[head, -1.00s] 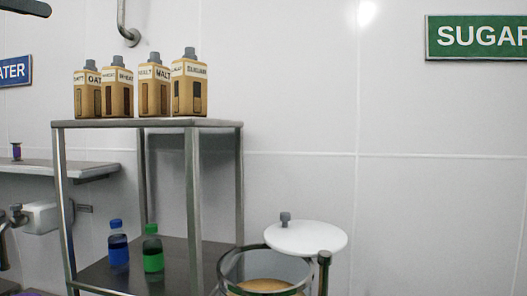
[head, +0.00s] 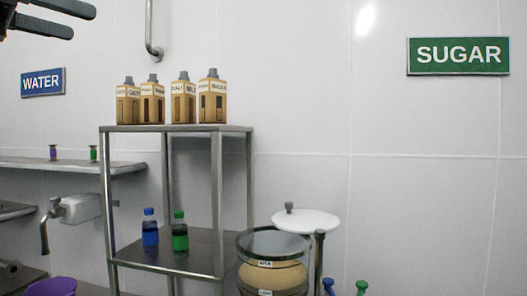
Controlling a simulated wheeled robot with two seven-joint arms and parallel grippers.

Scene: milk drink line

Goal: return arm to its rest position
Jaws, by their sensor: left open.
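My left gripper (head: 56,20) shows at the top left corner of the head view. Its dark fingers point right, apart from each other, with nothing between them. It hangs in front of the wall, clear of the shelf and everything on it. Part of it is cut off by the picture's edge. My right gripper is outside the view.
A metal rack (head: 180,129) holds several tan cartons (head: 183,100) on top and a blue bottle (head: 150,232) and green bottle (head: 180,235) below. Right of it stands a round container (head: 272,275) beside a white lid (head: 306,221). A purple bowl (head: 52,288) is at lower left.

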